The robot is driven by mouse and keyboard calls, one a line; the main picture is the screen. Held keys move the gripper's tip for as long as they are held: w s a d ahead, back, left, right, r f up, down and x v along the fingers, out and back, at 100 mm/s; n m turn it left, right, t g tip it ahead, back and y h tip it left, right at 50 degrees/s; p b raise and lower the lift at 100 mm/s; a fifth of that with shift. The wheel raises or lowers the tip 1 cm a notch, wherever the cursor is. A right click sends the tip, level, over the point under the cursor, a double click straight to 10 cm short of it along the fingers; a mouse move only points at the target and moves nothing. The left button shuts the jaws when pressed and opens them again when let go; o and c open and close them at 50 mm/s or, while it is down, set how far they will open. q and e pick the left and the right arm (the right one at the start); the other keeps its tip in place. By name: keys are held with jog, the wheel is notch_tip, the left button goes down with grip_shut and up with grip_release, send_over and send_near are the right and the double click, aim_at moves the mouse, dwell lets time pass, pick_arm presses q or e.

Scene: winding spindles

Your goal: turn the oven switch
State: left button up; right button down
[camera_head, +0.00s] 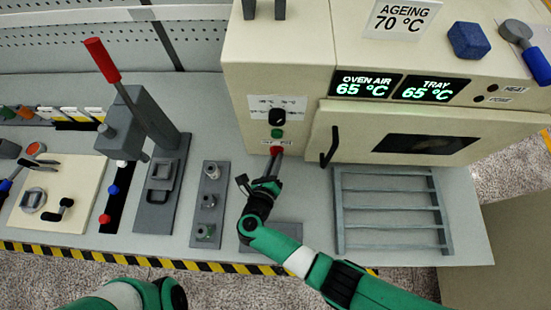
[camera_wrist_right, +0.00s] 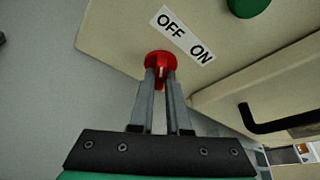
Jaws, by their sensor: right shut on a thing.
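The oven switch is a red knob (camera_head: 276,150) low on the oven's cream front face. In the right wrist view the red knob (camera_wrist_right: 160,58) sits below a white "OFF ON" label (camera_wrist_right: 182,34). My right gripper (camera_head: 273,163) is at the knob, and its arm comes in from the lower right. In the right wrist view the two grey fingers of my right gripper (camera_wrist_right: 161,78) are closed on the knob's grip, one on each side. A small white mark shows on the knob between the fingertips. My left gripper is not in view.
The oven (camera_head: 285,70) has a black door handle (camera_head: 329,147) right of the switch. A green button (camera_head: 277,133) and black dial (camera_head: 277,116) sit above it. A grey slatted rack (camera_head: 393,247) lies at right. A lever press with a red handle (camera_head: 103,60) stands at left.

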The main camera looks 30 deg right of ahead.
dwell(0.3)
jog(key=c, duration=0.9)
grip_release()
jog(key=shift+a, duration=0.1)
jog(key=shift+s+a+r, duration=0.2)
jog(key=shift+s+a, duration=0.05)
jog(key=shift+s, duration=0.05)
jog(key=p+v, duration=0.1)
jog(key=v, duration=0.9)
jog(key=shift+s+a+p, duration=0.15)
jog(key=shift+s+p, duration=0.15)
jog(key=shift+p, duration=0.05)
jog(key=shift+w+r, duration=0.1)
